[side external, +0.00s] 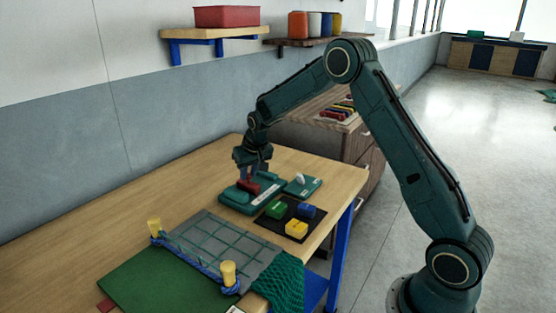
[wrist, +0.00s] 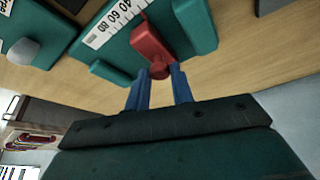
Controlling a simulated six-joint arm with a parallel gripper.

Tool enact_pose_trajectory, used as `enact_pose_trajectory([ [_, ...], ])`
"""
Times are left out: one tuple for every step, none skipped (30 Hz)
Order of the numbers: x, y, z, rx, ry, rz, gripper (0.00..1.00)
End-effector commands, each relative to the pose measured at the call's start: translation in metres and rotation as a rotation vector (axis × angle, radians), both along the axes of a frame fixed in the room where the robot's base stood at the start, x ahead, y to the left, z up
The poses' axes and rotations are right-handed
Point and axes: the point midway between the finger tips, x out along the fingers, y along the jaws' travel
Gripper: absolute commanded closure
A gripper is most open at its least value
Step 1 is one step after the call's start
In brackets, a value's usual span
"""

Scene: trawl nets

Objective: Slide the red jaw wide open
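The red jaw (side external: 249,187) sits on a teal gauge base (side external: 236,203) on the wooden table. In the wrist view the red jaw (wrist: 151,42) lies across the teal base, beside a white scale strip (wrist: 108,25) with numbers. Its round red knob (wrist: 159,71) points toward my gripper. A teal block (wrist: 195,25) stands close to the jaw's right side. My gripper (side external: 248,174) reaches down over the jaw.
A teal plate with a grey lever (side external: 302,186) stands beside the base. A black mat (side external: 272,228) with green, blue and yellow blocks lies in front. A grey netting board (side external: 220,242) with yellow posts lies nearer. Bare table lies to the left.

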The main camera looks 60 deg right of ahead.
Motion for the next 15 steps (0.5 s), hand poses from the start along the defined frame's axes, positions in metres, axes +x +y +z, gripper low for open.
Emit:
enact_pose_trajectory([
  [0.0,0.0,0.0,0.0,0.0,0.0,0.96],
  [0.0,0.0,0.0,0.0,0.0,0.0,1.0],
  [0.0,0.0,0.0,0.0,0.0,0.0,1.0],
  [0.0,0.0,0.0,0.0,0.0,0.0,1.0],
  [0.0,0.0,0.0,0.0,0.0,0.0,1.0],
  [0.0,0.0,0.0,0.0,0.0,0.0,1.0],
  [0.0,-0.001,0.0,0.0,0.0,0.0,1.0],
  [0.0,-0.002,0.0,0.0,0.0,-0.001,1.0],
  [0.0,-0.005,0.0,0.0,0.0,-0.002,1.0],
  [0.0,-0.008,0.0,0.0,-0.001,-0.003,1.0],
  [0.0,-0.012,0.0,-0.001,-0.001,-0.004,1.0],
  [0.0,-0.017,0.0,-0.001,-0.002,-0.004,1.0],
  [0.0,-0.022,0.0,-0.003,-0.001,-0.003,1.0],
  [0.0,-0.027,0.0,-0.002,-0.001,-0.004,1.0],
  [0.0,-0.033,0.0,-0.003,-0.002,-0.004,1.0],
])
